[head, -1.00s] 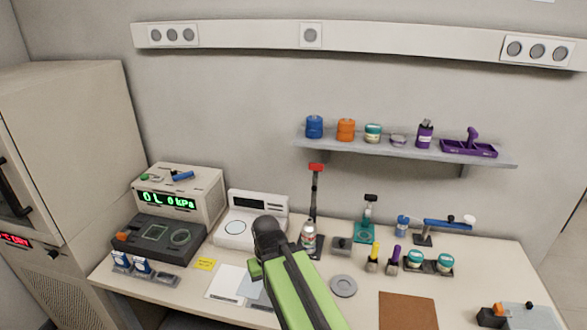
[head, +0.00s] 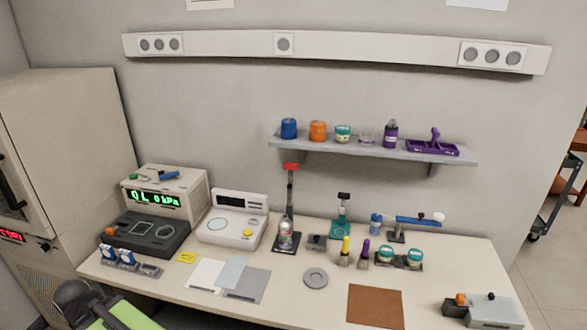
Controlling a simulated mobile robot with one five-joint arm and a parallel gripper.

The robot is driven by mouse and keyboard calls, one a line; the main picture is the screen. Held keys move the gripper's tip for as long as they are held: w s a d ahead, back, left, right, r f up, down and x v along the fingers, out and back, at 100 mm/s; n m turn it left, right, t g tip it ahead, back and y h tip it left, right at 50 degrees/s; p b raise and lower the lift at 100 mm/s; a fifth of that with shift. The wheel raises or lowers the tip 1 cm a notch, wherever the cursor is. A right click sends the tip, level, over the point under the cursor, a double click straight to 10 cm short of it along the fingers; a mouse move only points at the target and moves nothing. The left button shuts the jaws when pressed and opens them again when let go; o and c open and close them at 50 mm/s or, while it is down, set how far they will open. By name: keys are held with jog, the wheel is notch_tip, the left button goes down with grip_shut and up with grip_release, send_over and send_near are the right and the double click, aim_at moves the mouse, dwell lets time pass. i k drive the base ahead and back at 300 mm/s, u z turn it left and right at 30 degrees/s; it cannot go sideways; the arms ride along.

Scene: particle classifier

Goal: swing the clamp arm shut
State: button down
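I cannot tell for certain which part is the clamp arm. One candidate is a blue horizontal arm (head: 415,220) on a short dark stand at the back right of the bench, with a pale knob at its right end. Whether any of these is open or shut is too small to tell. Part of my green and dark arm shows at the bottom left, well away from them. My gripper's fingers are not visible.
A scale (head: 233,217), a dark device (head: 145,234) and a kPa display box (head: 165,195) fill the bench's left. Small bottles and jars stand in front of the blue arm. A brown mat (head: 375,306) lies at the front. A shelf (head: 375,150) hangs above.

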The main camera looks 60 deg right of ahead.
aim_at(291, 166)
jog(key=u, duration=0.1)
jog(key=k, duration=1.3)
jog(key=z, duration=0.7)
jog(key=i, duration=1)
jog(key=u, duration=0.1)
